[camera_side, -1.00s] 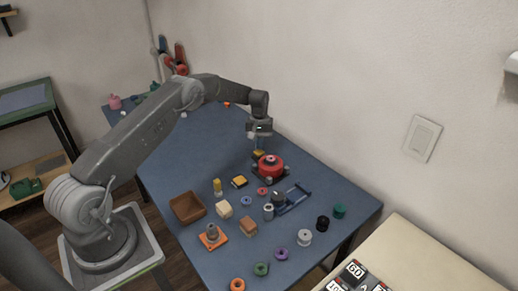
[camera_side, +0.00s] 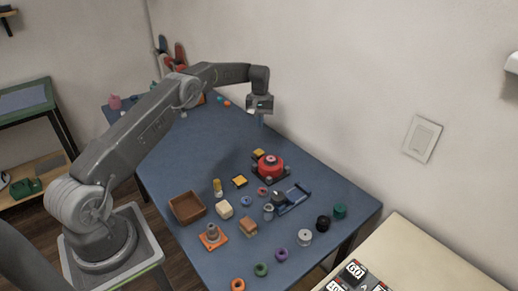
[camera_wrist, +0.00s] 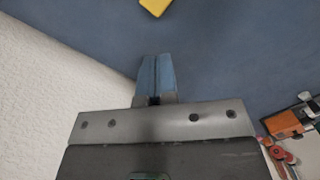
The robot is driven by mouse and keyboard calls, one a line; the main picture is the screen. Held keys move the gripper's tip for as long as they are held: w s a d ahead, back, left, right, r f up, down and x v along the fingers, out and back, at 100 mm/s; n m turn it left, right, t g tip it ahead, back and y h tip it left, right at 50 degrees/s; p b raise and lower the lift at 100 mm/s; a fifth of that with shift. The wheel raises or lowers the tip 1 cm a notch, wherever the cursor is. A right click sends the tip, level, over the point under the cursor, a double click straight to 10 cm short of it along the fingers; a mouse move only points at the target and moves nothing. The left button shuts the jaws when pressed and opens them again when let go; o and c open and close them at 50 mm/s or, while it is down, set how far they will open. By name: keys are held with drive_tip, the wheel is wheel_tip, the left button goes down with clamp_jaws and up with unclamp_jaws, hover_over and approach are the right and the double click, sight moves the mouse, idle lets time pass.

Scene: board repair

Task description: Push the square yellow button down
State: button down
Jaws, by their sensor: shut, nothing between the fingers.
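Two square yellow-topped pieces with dark bases sit on the blue table. One yellow piece (camera_side: 258,153) is just behind the big red round button, and the other yellow piece (camera_side: 239,181) is nearer, to its left. I cannot tell from their looks which is the button, or whether either is pressed. My gripper (camera_side: 261,122) is shut and empty, raised above the table beyond the far yellow piece and not touching it. In the wrist view my shut blue fingertips (camera_wrist: 157,62) point at bare table, and a yellow piece (camera_wrist: 154,6) is cut off at the top edge.
The red round button (camera_side: 270,165) stands close to the far yellow piece. A brown tray (camera_side: 187,207), a blue frame (camera_side: 293,199) and several small blocks and rings crowd the nearer table. The white wall (camera_side: 330,90) runs along the right side.

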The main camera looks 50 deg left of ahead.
wheel_tip(320, 180, up, 7)
drive_tip(key=shift+w+a+f, duration=0.15)
drive_tip(key=shift+w+a, duration=0.05)
drive_tip(key=shift+a, duration=0.05)
drive_tip(key=s+d+r+m+t, duration=0.1)
drive_tip(key=s+d+r+m, duration=0.1)
drive_tip(key=s+d+r, duration=0.4)
drive_tip(key=s+d+r+m+t+y, duration=0.1)
drive_tip(key=s+d+r, duration=0.1)
drive_tip(key=d+r, duration=0.45)
drive_tip(key=s+d+r+m+t, duration=0.1)
drive_tip(key=s+d+r+m, duration=0.2)
drive_tip(key=r, duration=0.5)
drive_tip(key=s+d+f+m+t, duration=0.1)
drive_tip(key=s+d, duration=0.2)
drive_tip(key=s, duration=0.6)
drive_tip(key=s+d+f+m+t, duration=0.1)
drive_tip(key=s+d, duration=0.3)
drive_tip(key=s, duration=0.4)
drive_tip(key=s+d+f+m+t, duration=0.1)
drive_tip(key=s+d+f, duration=0.1)
drive_tip(key=s, duration=0.7)
drive_tip(key=shift+s+d+f+m, duration=0.3)
drive_tip(key=shift+s+d, duration=0.05)
drive_tip(key=shift+d, duration=0.35)
